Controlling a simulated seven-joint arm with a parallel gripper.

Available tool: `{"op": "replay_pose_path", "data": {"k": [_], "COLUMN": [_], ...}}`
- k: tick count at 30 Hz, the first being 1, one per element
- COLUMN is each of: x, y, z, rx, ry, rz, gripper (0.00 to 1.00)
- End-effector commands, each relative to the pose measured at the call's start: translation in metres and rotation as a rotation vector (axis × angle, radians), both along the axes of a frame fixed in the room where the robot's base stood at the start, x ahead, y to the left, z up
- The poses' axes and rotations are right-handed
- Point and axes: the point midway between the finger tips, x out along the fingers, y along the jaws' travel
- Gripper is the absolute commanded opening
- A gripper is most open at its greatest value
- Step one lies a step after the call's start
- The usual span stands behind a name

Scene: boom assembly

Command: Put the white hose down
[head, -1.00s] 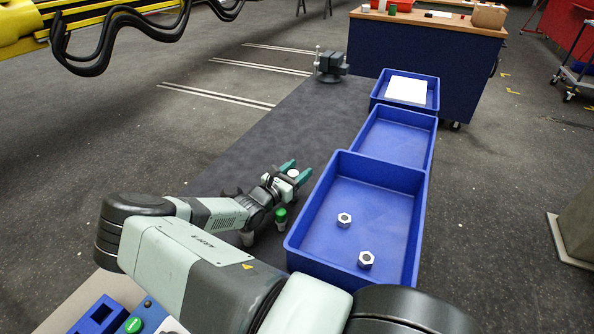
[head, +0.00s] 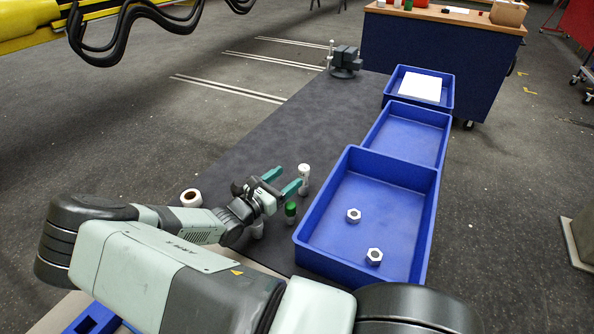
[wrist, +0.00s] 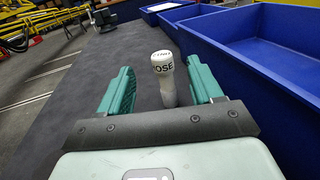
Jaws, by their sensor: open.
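The white hose (head: 304,173) is a slim white cylinder with a wider top. It stands upright on the dark mat, left of the nearest blue bin. In the wrist view the hose (wrist: 168,88) shows dark lettering ending in "OSE" and appears between the two green fingers, nearer the right one. My gripper (head: 287,177) is open, with its fingertips close to the hose. I cannot tell whether a finger touches it. Part of the hose's lower end is close behind the nearer fingertip in the head view.
A green-capped piece (head: 291,212) stands just below the gripper. A white ring (head: 190,197) lies left of my arm. The nearest blue bin (head: 330,262) holds two hex nuts (head: 353,215). A grey vise (head: 345,60) stands at the far end; the mat between is clear.

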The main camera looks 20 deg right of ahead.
Motion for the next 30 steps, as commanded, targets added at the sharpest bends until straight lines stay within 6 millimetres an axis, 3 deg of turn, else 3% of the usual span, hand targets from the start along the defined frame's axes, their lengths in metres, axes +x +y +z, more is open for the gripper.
{"op": "replay_pose_path", "data": {"k": [5,11,19,30], "x": [-0.009,-0.02,-0.066,-0.135], "y": [0.014,0.007,-0.01,-0.003], "z": [0.0,0.019,0.082,0.185], "rx": [0.003,0.121,0.55,1.116], "ry": [-0.001,-0.056,-0.259,-0.54], "rz": [-0.003,-0.114,-0.505,-0.937], "gripper": [0.65,0.65,0.65,0.65]}}
